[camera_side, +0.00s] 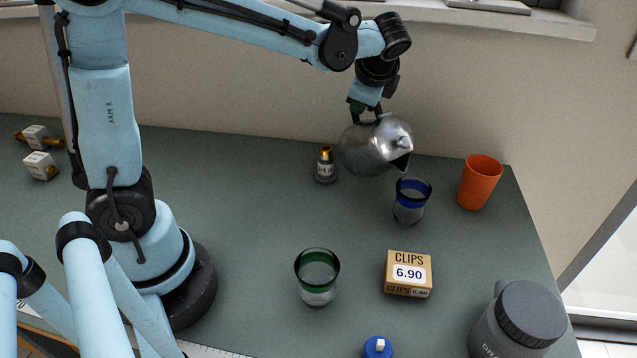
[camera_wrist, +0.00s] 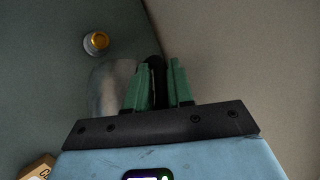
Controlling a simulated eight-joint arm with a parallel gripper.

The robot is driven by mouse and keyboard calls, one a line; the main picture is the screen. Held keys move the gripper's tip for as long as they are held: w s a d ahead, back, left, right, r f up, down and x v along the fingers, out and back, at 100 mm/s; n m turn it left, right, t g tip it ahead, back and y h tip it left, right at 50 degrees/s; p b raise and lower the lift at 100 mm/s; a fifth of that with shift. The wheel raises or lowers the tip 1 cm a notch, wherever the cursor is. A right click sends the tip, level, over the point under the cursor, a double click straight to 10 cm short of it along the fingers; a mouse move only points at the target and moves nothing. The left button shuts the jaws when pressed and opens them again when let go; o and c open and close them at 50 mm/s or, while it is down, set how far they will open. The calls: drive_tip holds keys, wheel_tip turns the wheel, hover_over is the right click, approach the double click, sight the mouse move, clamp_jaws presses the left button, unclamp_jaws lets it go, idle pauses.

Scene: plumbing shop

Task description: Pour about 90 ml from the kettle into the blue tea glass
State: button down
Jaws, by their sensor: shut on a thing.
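The metal kettle (camera_side: 370,150) is held in the air in the side view, tilted with its spout down to the right. My gripper (camera_side: 366,112) is shut on the kettle at its top; the grip itself is partly hidden. The blue tea glass (camera_side: 410,202) stands upright on the table just below and right of the spout. I cannot make out a stream of liquid or how full the glass is. In the wrist view, my gripper's green fingers (camera_wrist: 160,85) cover part of the kettle (camera_wrist: 108,88).
A small brass-topped bottle (camera_side: 325,165) stands left of the kettle. An orange cup (camera_side: 480,182) is right of the blue glass. A green-rimmed glass (camera_side: 317,277), a clips box (camera_side: 408,274), a blue-capped item (camera_side: 378,348) and a grey canister (camera_side: 515,322) stand nearer the front.

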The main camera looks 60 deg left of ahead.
sight(379, 106)
drive_tip(key=shift+d+r+y+p, duration=0.8)
drive_tip(key=shift+d+r+y, duration=0.15)
drive_tip(key=shift+r, duration=0.2)
drive_tip(key=shift+d+r, duration=0.2)
drive_tip(key=shift+d+r+m+y+p, duration=0.15)
drive_tip(key=shift+m+y+p, duration=0.15)
drive_tip(key=shift+y, duration=0.05)
drive_tip(key=shift+d+r+y+p, duration=0.5)
drive_tip(key=shift+d+y, duration=0.1)
drive_tip(key=shift+d, duration=0.05)
drive_tip(key=shift+d+r+y+p, duration=0.3)
drive_tip(key=shift+d+p, duration=0.15)
drive_tip(key=shift+p, duration=0.7)
drive_tip(key=shift+d+r+p, duration=0.15)
drive_tip(key=shift+d+p, duration=0.25)
drive_tip(key=shift+p, duration=0.1)
drive_tip(key=shift+d+r+m+t+y, duration=0.15)
drive_tip(key=shift+d+y, duration=0.2)
drive_tip(key=shift+d, duration=0.15)
drive_tip(key=shift+d+r+m+t+y, duration=0.15)
drive_tip(key=shift+d+y, duration=0.2)
drive_tip(key=shift+d, duration=0.1)
